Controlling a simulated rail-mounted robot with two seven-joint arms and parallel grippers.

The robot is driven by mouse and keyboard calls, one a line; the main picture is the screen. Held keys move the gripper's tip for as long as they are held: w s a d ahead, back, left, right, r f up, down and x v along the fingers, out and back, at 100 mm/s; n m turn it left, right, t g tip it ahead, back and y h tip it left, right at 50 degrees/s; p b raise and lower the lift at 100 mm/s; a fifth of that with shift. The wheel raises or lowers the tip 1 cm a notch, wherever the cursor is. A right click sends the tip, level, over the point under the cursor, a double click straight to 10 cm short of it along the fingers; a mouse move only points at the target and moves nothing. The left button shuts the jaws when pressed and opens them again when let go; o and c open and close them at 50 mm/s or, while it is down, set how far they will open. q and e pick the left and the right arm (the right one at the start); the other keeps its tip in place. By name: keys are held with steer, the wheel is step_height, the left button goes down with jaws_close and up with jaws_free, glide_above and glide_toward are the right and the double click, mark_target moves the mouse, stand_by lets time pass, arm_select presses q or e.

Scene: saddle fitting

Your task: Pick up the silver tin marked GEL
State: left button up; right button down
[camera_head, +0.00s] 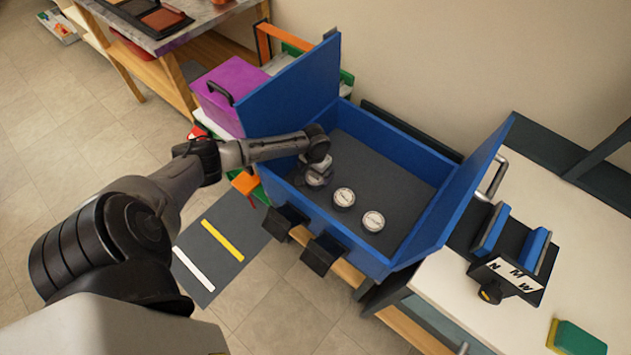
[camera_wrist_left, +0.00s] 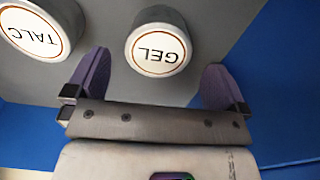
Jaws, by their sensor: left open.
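The silver tin marked GEL (camera_wrist_left: 158,50) stands on the grey floor of the blue box, its white lid facing the left wrist camera. My left gripper (camera_wrist_left: 153,85) is open, with its two purple fingers on either side of the view and the GEL tin between and just beyond their tips. Nothing is held. In the head view my left gripper (camera_head: 318,158) reaches over the box's left side, above a tin (camera_head: 317,180) it partly covers; that lid cannot be read there. My right gripper is not in view.
A tin marked TALC (camera_wrist_left: 38,32) stands close to the left finger. Two more tins (camera_head: 344,197) (camera_head: 373,221) stand farther right in the blue box (camera_head: 365,258). Its walls rise close around the gripper. The box floor at the back right is clear.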

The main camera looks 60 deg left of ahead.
mark_target(316, 177)
arm_select(q)
steer(key=shift+f+b, duration=0.3)
steer(key=shift+f, duration=0.35)
step_height(316, 177, down, 4)
steer(key=shift+d+f+b, duration=0.1)
steer(key=shift+b, duration=0.8)
steer(key=shift+c, duration=0.8)
steer(key=c, duration=0.9)
steer(key=shift+o, duration=0.2)
